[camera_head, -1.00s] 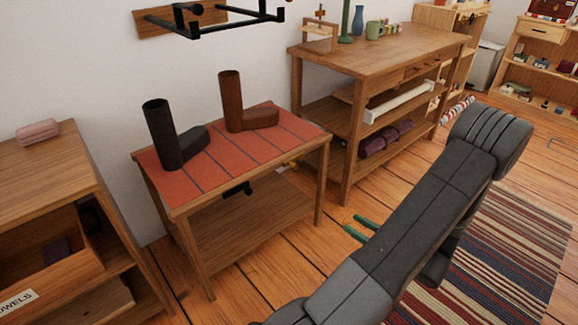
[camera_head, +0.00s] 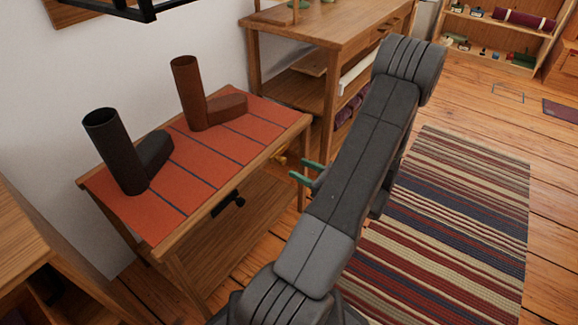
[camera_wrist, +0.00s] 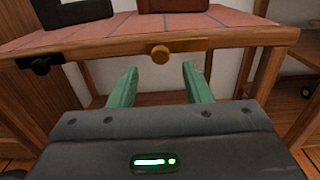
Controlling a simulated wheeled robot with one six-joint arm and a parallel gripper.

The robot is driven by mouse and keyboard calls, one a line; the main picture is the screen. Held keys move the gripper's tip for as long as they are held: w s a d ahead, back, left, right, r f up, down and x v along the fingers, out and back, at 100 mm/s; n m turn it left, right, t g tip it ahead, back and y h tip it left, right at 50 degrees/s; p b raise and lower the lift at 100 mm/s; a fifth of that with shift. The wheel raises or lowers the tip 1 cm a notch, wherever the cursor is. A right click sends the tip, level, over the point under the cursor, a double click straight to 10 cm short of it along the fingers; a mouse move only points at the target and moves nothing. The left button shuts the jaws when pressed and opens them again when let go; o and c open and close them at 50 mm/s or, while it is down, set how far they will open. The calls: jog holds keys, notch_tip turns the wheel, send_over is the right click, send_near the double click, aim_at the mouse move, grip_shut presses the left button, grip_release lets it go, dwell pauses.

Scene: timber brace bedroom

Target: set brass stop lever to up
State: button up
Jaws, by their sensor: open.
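The brass stop lever (camera_wrist: 180,48) is on the front edge of the small table with the red striped top. In the wrist view it lies about level, with a round knob at its left end and a flat bar running right. In the head view only a bit of brass (camera_head: 280,159) shows at the table's front edge, partly hidden. My gripper (camera_wrist: 160,84) has two green fingers, spread apart with nothing between them. It points at the table front, with the lever just beyond and above the fingertips in the wrist view. The green fingers also show in the head view (camera_head: 305,172).
A black lever (camera_wrist: 40,65) is on the same table edge, to the left; it also shows in the head view (camera_head: 228,204). A black boot (camera_head: 115,150) and a brown boot (camera_head: 190,92) stand on the table (camera_head: 190,180). A striped rug (camera_head: 450,220) covers floor at right.

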aim_at(285, 161)
jog(key=shift+b+x, duration=0.45)
jog(key=shift+x, duration=2.05)
grip_shut()
